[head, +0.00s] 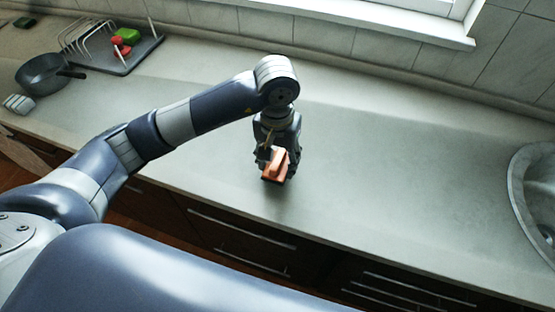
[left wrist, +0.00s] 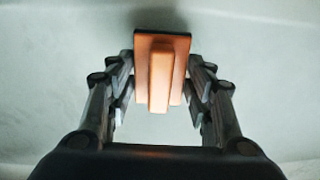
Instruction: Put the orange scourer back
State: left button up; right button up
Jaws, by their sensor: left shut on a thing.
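The orange scourer (head: 276,164) is a small block with a raised grip along its top. My left gripper (head: 274,166) is shut on it over the counter, near the front edge in the middle of the head view. In the left wrist view the scourer (left wrist: 161,68) sits between the two fingers (left wrist: 160,92), its flat plate at the far side. I cannot tell whether its underside touches the counter. My right gripper is in neither view.
At the back left, a grey tray (head: 141,58) holds a wire rack (head: 85,38), a green block (head: 128,34) and red pieces (head: 121,45). A dark pan (head: 45,74) stands beside it. A sink (head: 535,190) is at the right. The counter (head: 400,170) between is clear.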

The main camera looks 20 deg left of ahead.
aim_at(277, 165)
pick_arm(q)
jog(key=shift+w+a, duration=0.2)
jog(key=shift+w, duration=0.1)
jog(key=shift+f, duration=0.15)
notch_tip(277, 165, down, 3)
jog(key=shift+r+p, duration=0.15)
jog(key=shift+p, duration=0.6)
jog(key=shift+f, duration=0.25)
jog(key=shift+f, duration=0.2)
jog(key=o, duration=1)
jog(key=shift+o, duration=0.2)
